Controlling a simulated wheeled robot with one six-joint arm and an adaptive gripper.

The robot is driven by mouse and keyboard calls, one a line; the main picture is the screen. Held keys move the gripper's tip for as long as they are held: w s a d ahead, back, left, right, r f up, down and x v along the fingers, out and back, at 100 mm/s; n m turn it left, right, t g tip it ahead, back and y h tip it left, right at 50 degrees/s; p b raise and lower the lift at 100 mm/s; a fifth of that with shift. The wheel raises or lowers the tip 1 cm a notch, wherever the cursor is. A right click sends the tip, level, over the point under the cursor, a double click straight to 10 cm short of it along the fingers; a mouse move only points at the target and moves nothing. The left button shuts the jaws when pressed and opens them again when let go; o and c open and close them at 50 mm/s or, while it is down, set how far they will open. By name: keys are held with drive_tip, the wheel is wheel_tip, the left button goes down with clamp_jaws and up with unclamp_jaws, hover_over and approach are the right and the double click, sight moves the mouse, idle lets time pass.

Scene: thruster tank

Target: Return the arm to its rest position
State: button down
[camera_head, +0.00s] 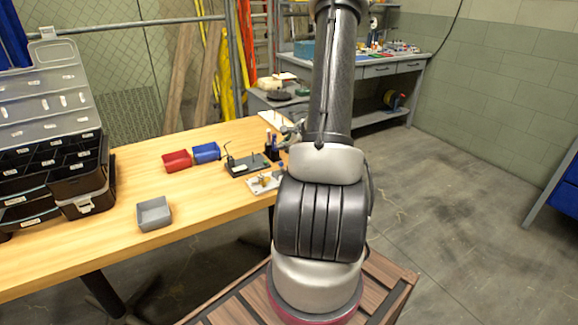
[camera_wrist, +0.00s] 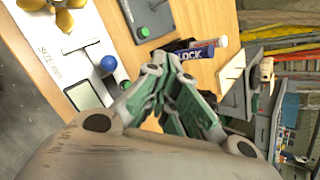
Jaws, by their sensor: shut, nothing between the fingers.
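My arm rises from its base in the head view and hides part of the table's right end. My gripper (camera_wrist: 172,78) shows in the wrist view with its fingertips together and nothing between them. In the head view it is mostly hidden behind my arm. Its fingers point toward the table's right end, near a white plate (camera_wrist: 45,35) with brass parts and a small display. A tube with a blue label (camera_wrist: 195,52) appears just beyond the fingertips. I cannot tell whether the fingers touch anything.
A workbench (camera_head: 385,68) stands behind. Floor at right is clear.

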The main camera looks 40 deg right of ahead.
drive_tip(key=shift+r, duration=1.1)
drive_tip(key=s+a+r+n+g+y, duration=0.3)
drive_tip(key=s+a+n, duration=0.3)
drive_tip(key=s+a, duration=0.15)
drive_tip(key=s+a+r+n+g+y, duration=0.2)
drive_tip(key=s+a+r+n, duration=0.2)
drive_tip(key=s+a+n, duration=0.3)
drive_tip(key=s+a+r+n+h, duration=0.2)
drive_tip(key=s+a+r+n, duration=0.2)
drive_tip(key=r+n, duration=0.3)
drive_tip(key=s+a+r+n+h, duration=0.2)
drive_tip(key=s+a+r+n, duration=0.1)
drive_tip(key=a+r+n, duration=0.4)
wheel_tip(320, 180, up, 2)
drive_tip(key=shift+s+a+r+h, duration=0.1)
drive_tip(key=shift+s+a+h, duration=0.05)
drive_tip(key=shift+s+h, duration=0.2)
